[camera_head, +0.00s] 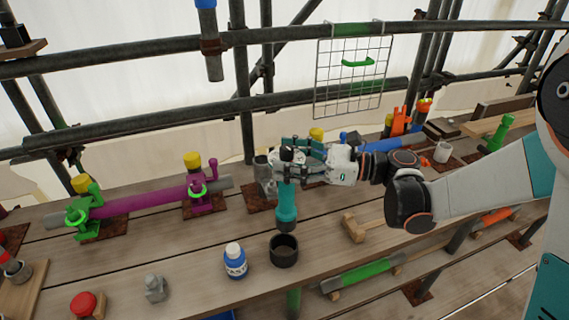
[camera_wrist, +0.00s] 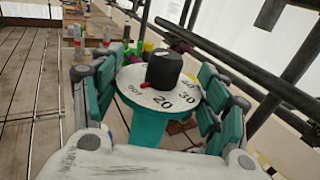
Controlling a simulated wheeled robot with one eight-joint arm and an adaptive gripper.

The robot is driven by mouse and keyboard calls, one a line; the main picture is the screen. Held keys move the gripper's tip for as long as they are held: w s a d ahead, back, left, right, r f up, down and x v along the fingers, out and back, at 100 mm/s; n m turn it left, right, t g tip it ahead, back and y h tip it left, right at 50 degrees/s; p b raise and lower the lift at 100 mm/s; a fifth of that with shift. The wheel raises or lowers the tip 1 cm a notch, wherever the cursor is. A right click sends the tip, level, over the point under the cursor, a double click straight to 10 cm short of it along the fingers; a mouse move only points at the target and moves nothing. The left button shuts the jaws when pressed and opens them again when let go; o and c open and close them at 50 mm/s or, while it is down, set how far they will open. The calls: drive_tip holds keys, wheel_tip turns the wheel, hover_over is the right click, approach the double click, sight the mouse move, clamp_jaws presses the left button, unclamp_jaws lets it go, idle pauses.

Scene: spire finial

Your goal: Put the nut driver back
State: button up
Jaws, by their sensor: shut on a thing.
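The nut driver (camera_head: 287,205) looks like an upright teal tool with a black knob on top. In the wrist view the nut driver (camera_wrist: 150,127) shows a white numbered dial and a red mark under the knob. My gripper (camera_head: 291,168) is shut around its upper part; its teal-padded fingers (camera_wrist: 156,92) stand on both sides of the dial. The tool hangs over the bench, just above and behind a black open cup (camera_head: 284,250). I cannot tell whether its lower end touches anything.
A white-and-blue bottle (camera_head: 235,262) stands left of the cup, and a wooden mallet (camera_head: 355,228) lies to its right. A magenta tube (camera_head: 145,201) in clamps lies at the left. Scaffold pipes (camera_head: 300,35) run behind the bench.

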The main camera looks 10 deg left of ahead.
drive_tip(key=shift+s+a+r+n+g, duration=0.15)
drive_tip(key=shift+s+n+g, duration=0.2)
drive_tip(key=shift+s+g, duration=0.25)
drive_tip(key=shift+s+r+n+g, duration=0.1)
drive_tip(key=shift+s+n+g, duration=0.25)
drive_tip(key=shift+s+g, duration=0.25)
drive_tip(key=shift+s, duration=0.1)
drive_tip(key=shift+f, duration=0.1)
drive_tip(key=shift+f+b, duration=4.95)
drive_tip(key=shift+f, duration=0.8)
drive_tip(key=o, duration=1.3)
drive_tip(key=shift+o, duration=1.1)
